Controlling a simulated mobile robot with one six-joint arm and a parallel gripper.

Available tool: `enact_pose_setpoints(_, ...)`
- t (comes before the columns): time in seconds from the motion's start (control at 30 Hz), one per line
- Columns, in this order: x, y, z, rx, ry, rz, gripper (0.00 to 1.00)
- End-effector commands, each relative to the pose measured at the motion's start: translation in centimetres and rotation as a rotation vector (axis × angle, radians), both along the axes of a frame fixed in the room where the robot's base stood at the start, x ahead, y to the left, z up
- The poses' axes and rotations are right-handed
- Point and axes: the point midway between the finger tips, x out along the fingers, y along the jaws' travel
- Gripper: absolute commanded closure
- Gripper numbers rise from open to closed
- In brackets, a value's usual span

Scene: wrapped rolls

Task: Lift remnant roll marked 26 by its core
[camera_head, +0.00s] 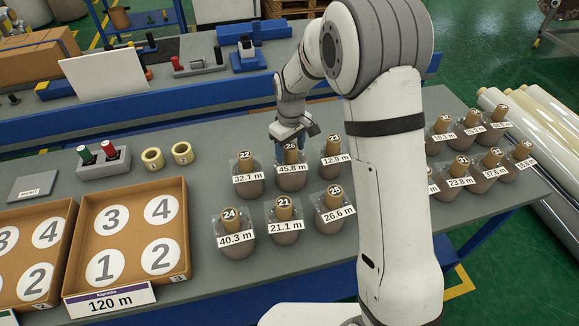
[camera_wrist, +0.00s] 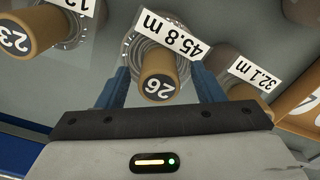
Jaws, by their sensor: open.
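The remnant roll marked 26 (camera_head: 292,178) stands upright in the back row of the middle group, with a 45.8 m tag across its front. Its brown core (camera_wrist: 158,78) rises from the wrapped roll and carries a dark 26 label. In the wrist view my gripper (camera_wrist: 160,84) is open, with one blue finger on each side of the core. A gap shows between each finger and the core. I cannot tell how deep the fingertips reach along the core.
Roll 22 (camera_head: 247,180) and roll 23 (camera_head: 333,163) stand close on either side. Rolls 24 (camera_head: 237,236), 21 (camera_head: 285,227) and 25 (camera_head: 334,212) form the front row. A cardboard tray (camera_head: 180,232) with numbered circles lies left. My arm hides part of the table.

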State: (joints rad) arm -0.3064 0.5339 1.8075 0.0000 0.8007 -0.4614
Motion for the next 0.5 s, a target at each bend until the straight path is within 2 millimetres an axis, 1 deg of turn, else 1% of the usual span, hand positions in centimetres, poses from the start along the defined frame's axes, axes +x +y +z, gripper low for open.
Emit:
enact_pose_setpoints(0.03,-0.06,-0.04,-0.54,-0.001,0.003,0.0,0.39)
enact_pose_setpoints(0.13,-0.02,-0.04,-1.11,0.0,0.0,-0.001,0.39)
enact_pose_setpoints(0.33,0.01,-0.06,-1.2,0.0,0.0,-0.001,0.39)
enact_pose_setpoints(0.5,0.01,-0.09,-1.18,0.0,0.0,-0.002,0.52)
